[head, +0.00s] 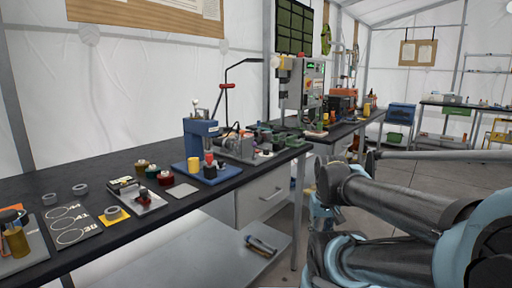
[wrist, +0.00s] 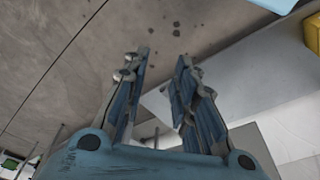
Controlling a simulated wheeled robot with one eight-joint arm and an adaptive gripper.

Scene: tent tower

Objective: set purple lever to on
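I cannot make out a purple lever in either view. In the head view, a blue press (head: 200,138) with a thin upright rod stands on the dark workbench (head: 105,160). A red clamp-like part (head: 227,86) sits on a bent black arm behind it. A grey control box (head: 314,85) with small coloured parts stands farther back, too small to read. My gripper (wrist: 164,58) is open and empty in the wrist view, its two blue fingers apart above the floor, touching nothing. In the head view my arm covers the lower right.
Rings, small coloured jars and a board with outlined circles (head: 72,226) lie on the near bench. A lower shelf (head: 215,255) holds a tool (head: 261,245). In the wrist view a yellow object (wrist: 312,32) shows at upper right. Floor (head: 400,178) is open between the benches.

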